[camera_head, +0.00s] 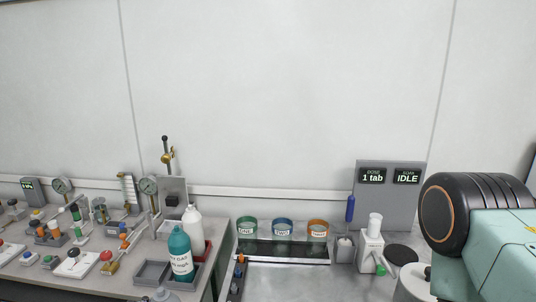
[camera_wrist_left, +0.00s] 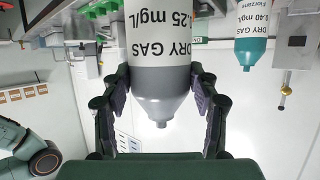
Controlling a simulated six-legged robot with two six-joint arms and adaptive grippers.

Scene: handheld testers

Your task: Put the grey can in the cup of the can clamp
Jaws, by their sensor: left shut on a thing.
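The grey can (camera_wrist_left: 160,78), with a white "DRY GAS" label and a grey shoulder and nozzle, is in the left wrist view. My left gripper (camera_wrist_left: 160,105) is shut on it, with a finger on either side of its shoulder. The wrist picture is upside down, so the can is about upright. My right gripper is not in view.
A teal can (camera_head: 180,255) and a white can (camera_head: 193,225) stand near each other by grey and red trays. Three labelled jars (camera_head: 282,229) stand to the right. Gauges and small fittings crowd the left bench. My mint arm part fills the right edge.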

